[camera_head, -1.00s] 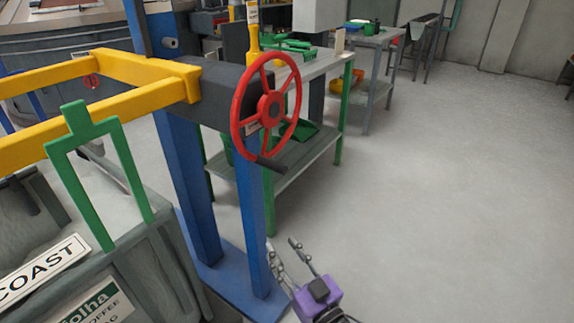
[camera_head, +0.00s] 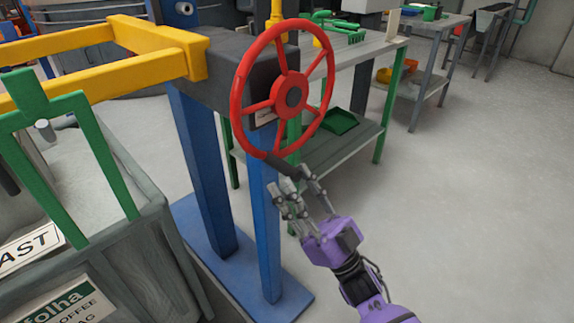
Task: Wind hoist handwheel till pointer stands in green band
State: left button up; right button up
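The red handwheel (camera_head: 290,95) is mounted on a dark grey box (camera_head: 232,75) on the blue hoist stand (camera_head: 200,165). It has a dark crank handle (camera_head: 280,163) at the bottom of its rim. My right gripper (camera_head: 300,187), on a purple wrist, is just below and right of this handle, with its fingers spread. Its upper finger is close to the handle's end; I cannot tell whether they touch. No pointer or green band can be made out. My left gripper is not in view.
A yellow frame (camera_head: 110,75) and a green bracket (camera_head: 70,120) stand left, above a grey bin (camera_head: 150,245) with coffee signs. A workbench (camera_head: 345,75) with green items stands behind the wheel. Open floor lies to the right.

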aim_at(286, 167)
jog(key=shift+x, duration=2)
jog(key=shift+w, duration=0.1)
grip_shut()
